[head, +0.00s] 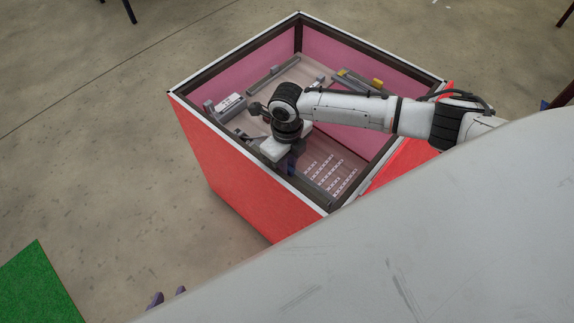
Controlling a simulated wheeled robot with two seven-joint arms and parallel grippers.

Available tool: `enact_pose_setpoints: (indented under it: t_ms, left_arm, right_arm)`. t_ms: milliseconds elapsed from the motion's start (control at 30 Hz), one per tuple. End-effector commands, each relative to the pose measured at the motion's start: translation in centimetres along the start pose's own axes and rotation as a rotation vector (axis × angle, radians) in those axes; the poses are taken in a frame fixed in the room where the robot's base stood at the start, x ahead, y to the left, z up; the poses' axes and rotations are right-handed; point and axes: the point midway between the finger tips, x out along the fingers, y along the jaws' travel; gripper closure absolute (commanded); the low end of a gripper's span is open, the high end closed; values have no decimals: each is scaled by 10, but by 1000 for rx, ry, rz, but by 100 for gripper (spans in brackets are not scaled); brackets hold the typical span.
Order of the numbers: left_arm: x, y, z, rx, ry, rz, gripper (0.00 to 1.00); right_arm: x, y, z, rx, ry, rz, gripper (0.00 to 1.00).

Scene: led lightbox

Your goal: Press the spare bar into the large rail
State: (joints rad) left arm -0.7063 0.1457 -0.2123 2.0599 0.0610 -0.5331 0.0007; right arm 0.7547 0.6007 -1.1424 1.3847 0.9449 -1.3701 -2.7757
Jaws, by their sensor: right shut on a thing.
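My right gripper (291,164) points down inside the open red lightbox (215,160), near its front wall. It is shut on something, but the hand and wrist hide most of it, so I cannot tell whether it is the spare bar. A long grey rail (272,72) lies toward the back left of the box floor; I cannot tell if it is the large rail. Several strips of white dashes (330,177) lie on the floor right of the right gripper.
A grey-white block (230,104) sits at the box's left corner. Yellow and grey parts (358,80) lie by the back right wall. The box walls and dark rim stand around my right gripper. A green mat (38,288) lies at lower left; the concrete floor between is clear.

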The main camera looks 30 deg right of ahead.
Motion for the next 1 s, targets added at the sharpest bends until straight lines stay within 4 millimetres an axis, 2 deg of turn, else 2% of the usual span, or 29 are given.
enact_pose_setpoints:
  t_ms: [133,167,300,733,833,1000]
  left_arm:
    - [2,0,2,0,0,0,69]
    - [2,0,2,0,-1,0,69]
    - [2,0,3,0,-3,0,69]
    - [2,0,2,-8,0,1,69]
    - [-9,2,-11,-7,8,1,69]
    - [-17,2,-20,0,9,-1,69]
  right_arm:
    - [5,0,0,0,0,0,100]
    - [4,0,0,-1,0,0,80]
    - [4,0,0,-1,0,0,60]
    - [4,0,0,0,0,0,60]
    - [-9,0,0,0,0,0,60]
    - [-23,0,0,0,0,0,60]
